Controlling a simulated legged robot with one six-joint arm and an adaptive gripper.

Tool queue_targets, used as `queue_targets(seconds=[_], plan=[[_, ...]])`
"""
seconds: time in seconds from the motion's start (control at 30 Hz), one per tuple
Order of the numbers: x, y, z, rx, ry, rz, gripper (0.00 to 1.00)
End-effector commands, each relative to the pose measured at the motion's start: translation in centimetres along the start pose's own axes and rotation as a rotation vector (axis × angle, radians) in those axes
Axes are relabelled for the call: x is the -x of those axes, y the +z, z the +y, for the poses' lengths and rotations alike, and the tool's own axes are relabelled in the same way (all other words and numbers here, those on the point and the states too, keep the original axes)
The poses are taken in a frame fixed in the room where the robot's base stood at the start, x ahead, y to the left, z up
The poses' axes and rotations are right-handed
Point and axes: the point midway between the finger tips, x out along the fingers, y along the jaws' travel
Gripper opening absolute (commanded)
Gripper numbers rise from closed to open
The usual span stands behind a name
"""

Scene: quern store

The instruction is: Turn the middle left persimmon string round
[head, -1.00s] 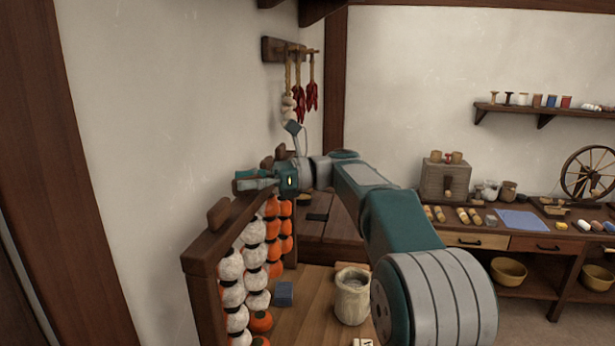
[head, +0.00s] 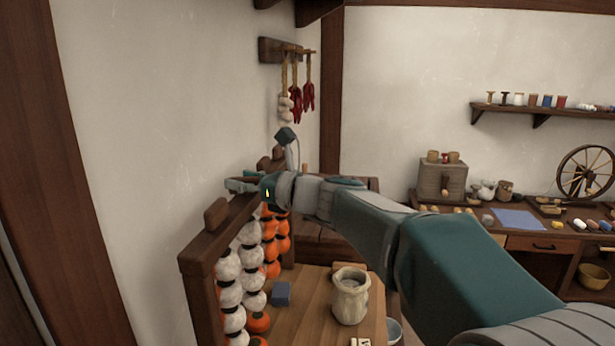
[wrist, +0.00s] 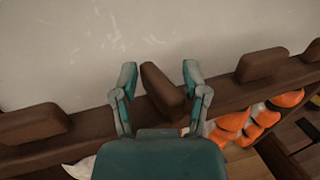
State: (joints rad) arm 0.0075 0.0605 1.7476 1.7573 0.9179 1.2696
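The drying rack's dark wooden top rail (head: 235,218) runs along the wall at the left. White-coated strings (head: 230,266) and orange persimmon strings (head: 270,247) hang below it. My gripper (head: 240,184) is over the rail. In the wrist view my gripper (wrist: 157,80) is open, its fingers on either side of a brown wooden block (wrist: 163,92), the second from the left on the rail. This block sits at an angle to the rail, unlike its neighbours. No clear finger contact shows. The string under this block is hidden by my gripper.
Other blocks stand on the rail to the left (wrist: 33,123) and right (wrist: 263,64). The wall is close behind. A stone-coloured jar (head: 350,296) and a blue-grey block (head: 281,293) sit on the wooden surface beside the rack. Dried chillies (head: 308,95) hang beyond.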

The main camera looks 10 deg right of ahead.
Motion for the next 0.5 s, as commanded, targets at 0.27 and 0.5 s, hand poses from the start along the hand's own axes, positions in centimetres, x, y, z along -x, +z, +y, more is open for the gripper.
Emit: queue_targets(seconds=[0.27, 0.5], plan=[[0.01, 0.01, 0.17, -0.001, -0.191, 0.001, 0.57], [0.43, 0.06, 0.17, -0.001, -0.339, 0.0, 0.57]])
